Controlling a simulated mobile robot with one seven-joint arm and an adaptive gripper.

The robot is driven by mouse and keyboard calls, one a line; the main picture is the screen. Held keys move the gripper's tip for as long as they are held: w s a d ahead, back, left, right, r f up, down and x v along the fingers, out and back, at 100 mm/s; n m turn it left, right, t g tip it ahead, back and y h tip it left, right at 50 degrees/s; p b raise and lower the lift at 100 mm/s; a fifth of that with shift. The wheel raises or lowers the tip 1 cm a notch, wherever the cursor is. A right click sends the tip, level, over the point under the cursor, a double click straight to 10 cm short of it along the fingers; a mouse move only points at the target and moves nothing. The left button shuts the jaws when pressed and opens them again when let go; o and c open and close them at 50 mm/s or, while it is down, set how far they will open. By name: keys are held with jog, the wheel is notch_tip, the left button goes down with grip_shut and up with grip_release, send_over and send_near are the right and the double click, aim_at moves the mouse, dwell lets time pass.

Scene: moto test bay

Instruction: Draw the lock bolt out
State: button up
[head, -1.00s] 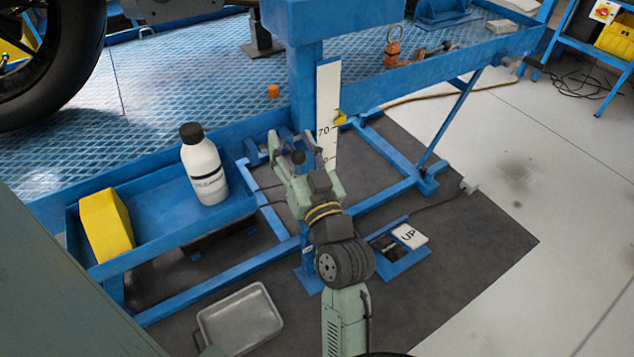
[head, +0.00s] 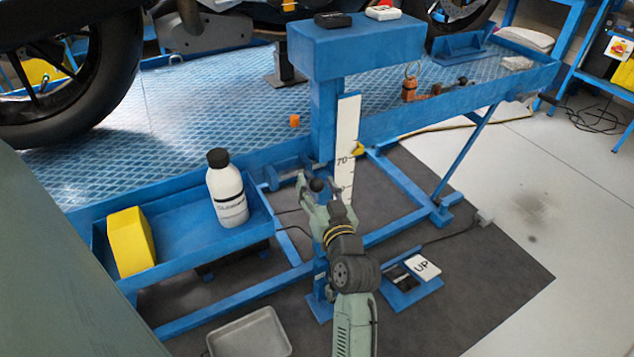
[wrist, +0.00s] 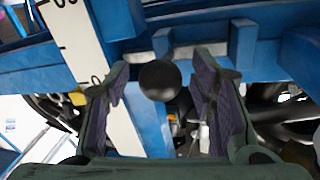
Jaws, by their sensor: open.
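The lock bolt's round black knob (head: 317,185) is on the blue lift frame, beside the white scale plate (head: 347,150). In the wrist view the black knob (wrist: 160,80) faces the camera, between my two fingers. A pale grey bar (wrist: 190,50), seemingly the bolt's shaft, shows behind it at blue brackets. My gripper (wrist: 163,88) is open, with a finger on each side of the knob and visible gaps. I cannot tell how deep the knob sits between the fingertips. In the head view my gripper (head: 316,190) partly hides the bracket.
A blue tray (head: 180,245) left of my gripper holds a white bottle (head: 227,190) and a yellow block (head: 130,242). A blue post and beam (head: 355,50) rise above. The UP pedal (head: 427,267) and a grey pan (head: 250,335) are on the floor mat.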

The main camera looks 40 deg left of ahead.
jog(key=shift+w+a, duration=0.1)
jog(key=shift+a, duration=0.1)
grip_shut()
dwell(0.6)
